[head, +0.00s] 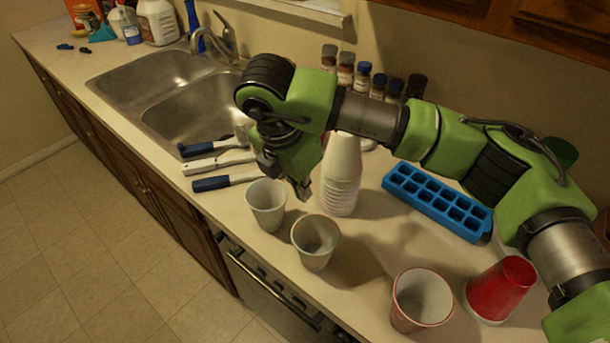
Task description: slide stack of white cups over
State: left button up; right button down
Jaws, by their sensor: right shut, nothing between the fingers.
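The stack of white cups (341,180) stands upside down on the counter, its upper part partly behind my right arm. My right gripper (303,192) is shut and empty, pointing down just left of the stack. I cannot tell whether it touches the stack. Two single white cups stand open side up in front of it: one (266,207) below the gripper and one (315,243) nearer the counter's front. My left gripper does not show.
A blue ice tray (437,201) lies right of the stack. Blue-handled utensils (226,181) lie left, beside the sink (165,92). Spice jars (362,75) line the wall.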

aim_at(337, 200)
jog(key=p+x, duration=0.2)
jog(key=x, duration=0.4)
jog(key=shift+w+d, duration=0.1)
jog(key=shift+w, duration=0.1)
jog(key=shift+w+d+f+p, duration=0.2)
jog(key=shift+w+d+p, duration=0.75)
jog(key=shift+w, duration=0.3)
jog(key=shift+w+d+f, duration=0.1)
jog(key=shift+w+d, duration=0.2)
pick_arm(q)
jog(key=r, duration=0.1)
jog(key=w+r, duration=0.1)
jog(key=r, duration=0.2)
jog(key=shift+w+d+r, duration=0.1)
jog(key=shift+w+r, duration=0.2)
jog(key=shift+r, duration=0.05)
pick_arm(e)
jog(key=shift+w, duration=0.1)
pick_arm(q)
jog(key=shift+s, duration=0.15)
